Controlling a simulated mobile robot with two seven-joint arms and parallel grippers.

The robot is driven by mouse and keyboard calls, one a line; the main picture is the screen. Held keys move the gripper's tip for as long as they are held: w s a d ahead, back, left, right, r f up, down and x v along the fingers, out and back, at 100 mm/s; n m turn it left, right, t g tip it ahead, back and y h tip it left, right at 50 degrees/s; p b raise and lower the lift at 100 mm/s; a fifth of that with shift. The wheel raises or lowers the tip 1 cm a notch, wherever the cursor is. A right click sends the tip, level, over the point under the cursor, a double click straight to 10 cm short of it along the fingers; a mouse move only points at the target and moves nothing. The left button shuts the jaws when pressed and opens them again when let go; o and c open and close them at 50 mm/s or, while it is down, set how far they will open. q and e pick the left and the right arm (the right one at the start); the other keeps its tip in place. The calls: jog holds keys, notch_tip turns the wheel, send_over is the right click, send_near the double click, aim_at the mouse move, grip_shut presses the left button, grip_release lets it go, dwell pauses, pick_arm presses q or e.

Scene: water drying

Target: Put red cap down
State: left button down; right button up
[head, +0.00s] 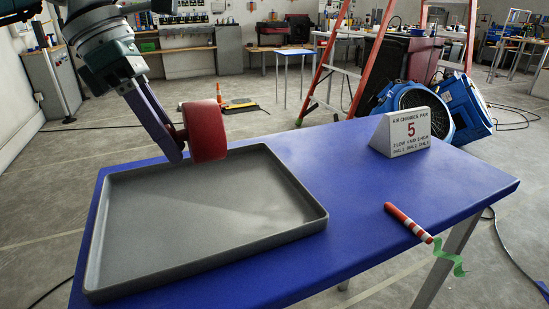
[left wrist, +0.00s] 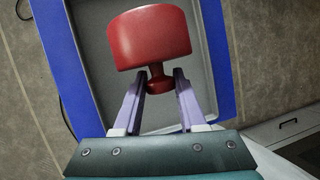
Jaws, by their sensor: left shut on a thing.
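The red cap (head: 205,130) is a thick round piece with a narrow knob. My left gripper (head: 178,138) is shut on the knob and holds the cap on its side above the back edge of the grey tray (head: 205,228). In the left wrist view the cap (left wrist: 152,38) is beyond the fingertips of the left gripper (left wrist: 158,84), with its knob between them. The cap appears clear of the tray, though the exact gap is hard to tell. My right gripper is not in view.
The blue table (head: 350,190) carries the empty-looking tray at left. A white sign (head: 401,133) stands at the back right. A red-and-white striped stick (head: 408,222) with a green ribbon (head: 449,258) lies near the right front edge. The table between tray and sign is clear.

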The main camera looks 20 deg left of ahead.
pick_arm(q)
notch_tip(320, 180, down, 8)
jog(key=shift+r+b, duration=0.1)
jog(key=shift+b, duration=0.4)
jog(key=shift+c, duration=2.4)
grip_release()
jog(key=shift+r, duration=0.15)
jog(key=p+v, duration=0.1)
jog(key=v, duration=1.1)
jog(key=shift+w+a, duration=0.1)
